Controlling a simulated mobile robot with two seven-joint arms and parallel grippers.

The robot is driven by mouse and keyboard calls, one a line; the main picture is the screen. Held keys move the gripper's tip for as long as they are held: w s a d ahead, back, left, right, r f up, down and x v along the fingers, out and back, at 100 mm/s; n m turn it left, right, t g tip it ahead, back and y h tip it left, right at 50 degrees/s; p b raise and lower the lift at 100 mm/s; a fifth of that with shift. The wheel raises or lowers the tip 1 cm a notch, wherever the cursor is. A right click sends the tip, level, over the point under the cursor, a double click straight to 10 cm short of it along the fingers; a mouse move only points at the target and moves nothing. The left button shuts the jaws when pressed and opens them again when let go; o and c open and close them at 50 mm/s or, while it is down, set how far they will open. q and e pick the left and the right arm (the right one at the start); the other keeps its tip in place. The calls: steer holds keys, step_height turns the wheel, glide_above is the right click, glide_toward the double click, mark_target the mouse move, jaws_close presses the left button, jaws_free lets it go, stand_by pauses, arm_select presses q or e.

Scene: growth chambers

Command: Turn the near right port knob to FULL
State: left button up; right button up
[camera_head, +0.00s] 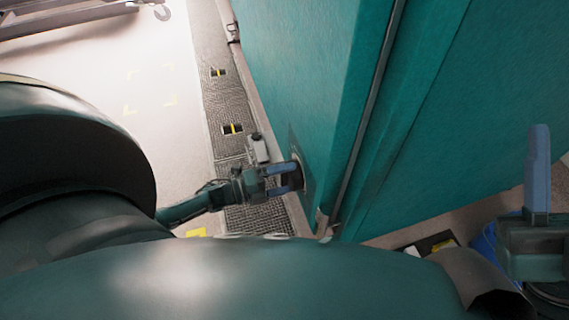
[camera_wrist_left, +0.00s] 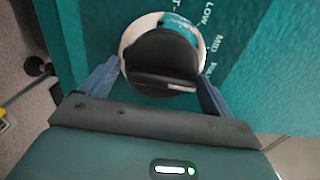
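The port knob (camera_wrist_left: 162,60) is a black round knob with a raised bar and a white mark at the bar's right end. It sits on a pale dial on the teal wall. Labels LOW, MID and a partly hidden third word run along its right. The white mark points right, below the third word. My left gripper (camera_head: 285,177) has its blue fingers on either side of the knob, very close to its edge; contact is unclear. In the head view, the knob (camera_head: 299,173) is partly hidden by the fingers. My right gripper (camera_head: 537,175) shows one raised blue finger.
The teal chamber wall (camera_head: 310,70) has a vertical metal edge strip (camera_head: 368,105) just right of the knob. A dark grated floor strip (camera_head: 220,110) runs along its foot. Pale floor (camera_head: 140,70) lies open to the left. A blue object (camera_head: 485,247) is low at right.

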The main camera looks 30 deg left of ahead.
arm_select(q)
steer(key=shift+s+a, duration=0.15)
steer(key=shift+s, duration=0.05)
steer(key=p+v, duration=0.2)
steer(key=v, duration=1)
steer(key=shift+s+a, duration=0.25)
steer(key=shift+a, duration=0.05)
arm_select(e)
steer(key=f+m+h, duration=0.2)
steer(key=m+h, duration=0.1)
steer(key=shift+w+a+f+m, duration=0.1)
steer(key=shift+w+f+m, duration=0.2)
steer(key=shift+w, duration=0.1)
steer(key=shift+s+r, duration=0.1)
steer(key=shift+r, duration=0.05)
